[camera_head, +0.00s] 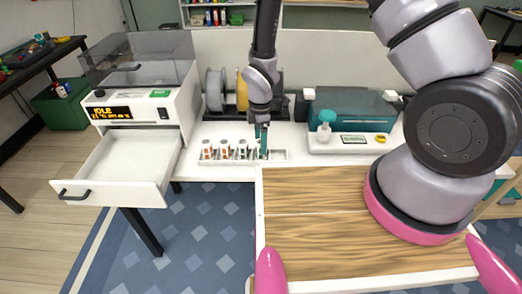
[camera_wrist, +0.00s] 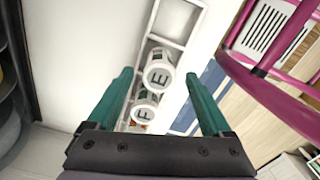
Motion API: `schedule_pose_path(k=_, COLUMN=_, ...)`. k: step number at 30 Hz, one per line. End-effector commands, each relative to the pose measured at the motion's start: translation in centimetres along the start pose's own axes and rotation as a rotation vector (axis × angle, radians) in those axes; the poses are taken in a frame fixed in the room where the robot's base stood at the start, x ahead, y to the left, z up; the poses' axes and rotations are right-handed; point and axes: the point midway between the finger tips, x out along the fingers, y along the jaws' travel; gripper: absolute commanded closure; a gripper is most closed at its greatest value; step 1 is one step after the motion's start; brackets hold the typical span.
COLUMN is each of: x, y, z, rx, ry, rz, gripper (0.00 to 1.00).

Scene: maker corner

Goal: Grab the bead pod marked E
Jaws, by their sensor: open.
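The bead pod marked E (camera_wrist: 158,74) is a small white round pod with a dark letter on its lid. It stands in a slot of a white rack (camera_head: 278,155), between my fingers as seen in the wrist view. A pod marked F (camera_wrist: 145,112) stands beside it, nearer the gripper's palm in that picture. My gripper (camera_wrist: 158,80) has two green fingers, open and empty, with E apart from both. In the head view my gripper (camera_head: 262,142) points down at the rack's right part; the pod letters are too small to read there.
Several pods (camera_head: 207,149) stand in the rack's left part; its right end slot is empty. An open empty drawer (camera_head: 120,170) juts out at left. A teal-lidded machine (camera_head: 352,108) and green-capped bottle (camera_head: 325,125) stand at right. A wooden-topped surface (camera_head: 310,235) lies in front.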

Motion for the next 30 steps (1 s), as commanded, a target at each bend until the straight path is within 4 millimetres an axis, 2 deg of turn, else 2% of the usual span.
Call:
schedule_pose_path(k=1, x=0.9, y=0.0, z=0.1, rx=0.001, ry=-0.002, rz=-0.003, gripper=0.16)
schedule_pose_path(k=5, x=2.2, y=0.1, z=0.1, rx=0.0, ry=-0.001, rz=-0.001, gripper=0.16)
schedule_pose_path(k=13, x=2.5, y=0.1, z=0.1, rx=0.001, ry=-0.001, rz=0.001, gripper=0.16)
schedule_pose_path(k=14, x=2.5, y=0.1, z=0.1, rx=0.001, ry=-0.001, rz=0.001, gripper=0.24)
schedule_pose_path(k=18, x=2.4, y=0.1, z=0.1, rx=0.001, ry=-0.001, rz=0.001, gripper=0.77)
schedule_pose_path(k=20, x=2.4, y=0.1, z=0.1, rx=0.001, ry=-0.001, rz=0.001, gripper=1.0)
schedule_pose_path(k=30, x=2.0, y=0.1, z=0.0, rx=0.001, ry=0.0, rz=0.002, gripper=1.0)
